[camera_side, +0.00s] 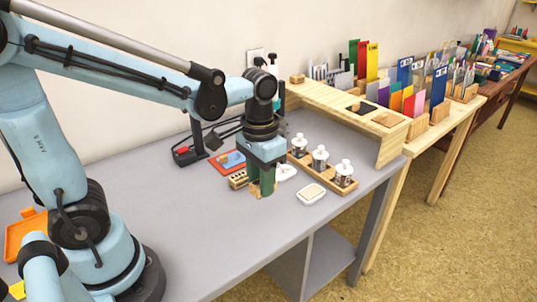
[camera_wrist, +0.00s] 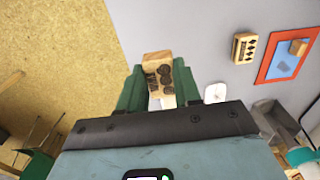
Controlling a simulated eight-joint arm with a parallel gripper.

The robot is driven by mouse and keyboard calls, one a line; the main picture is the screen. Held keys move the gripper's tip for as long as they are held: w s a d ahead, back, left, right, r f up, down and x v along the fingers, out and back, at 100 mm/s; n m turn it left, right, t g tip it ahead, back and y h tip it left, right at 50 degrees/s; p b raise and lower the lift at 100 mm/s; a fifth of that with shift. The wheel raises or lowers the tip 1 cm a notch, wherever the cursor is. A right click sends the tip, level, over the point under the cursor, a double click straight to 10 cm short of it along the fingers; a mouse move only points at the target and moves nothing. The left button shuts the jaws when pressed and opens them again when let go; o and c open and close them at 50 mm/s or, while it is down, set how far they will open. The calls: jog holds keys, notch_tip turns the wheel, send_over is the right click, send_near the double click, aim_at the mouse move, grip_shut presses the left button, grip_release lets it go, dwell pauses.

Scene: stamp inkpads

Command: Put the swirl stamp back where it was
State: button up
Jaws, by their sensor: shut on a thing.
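My gripper (camera_side: 262,184) has green fingers and is shut on a small wooden block stamp (camera_wrist: 158,72). The wrist view shows dark rounded marks on the block's face between the fingers (camera_wrist: 160,90). I cannot tell whether these are swirls. In the side view, a bit of the block's pale wood (camera_side: 255,192) shows below the fingertips, low over the grey table (camera_side: 205,232). I cannot tell whether it touches the table. A second wooden block (camera_wrist: 243,47) with dark diamond-like marks lies beside a red-edged tray (camera_wrist: 311,39). That tray also shows behind my gripper in the side view (camera_side: 224,170).
A white rounded pad (camera_side: 311,195) lies right of my gripper. A wooden rack (camera_side: 327,178) with several white-topped jars (camera_side: 319,158) stands behind it. A black stand (camera_side: 197,140) is at the back left. The front of the grey table is clear.

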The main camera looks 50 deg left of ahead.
send_over(252, 198)
notch_tip(252, 198, down, 5)
jog(key=shift+d+f, duration=0.1)
jog(key=shift+f, duration=2.05)
jog(key=shift+f, duration=0.15)
jog(key=o, duration=0.8)
jog(key=shift+o, duration=0.2)
notch_tip(252, 198, up, 12)
jog(key=s+d+r+t, duration=0.1)
jog(key=s+d+t, duration=0.4)
jog(key=d+t, duration=0.1)
jog(key=shift+t, duration=0.6)
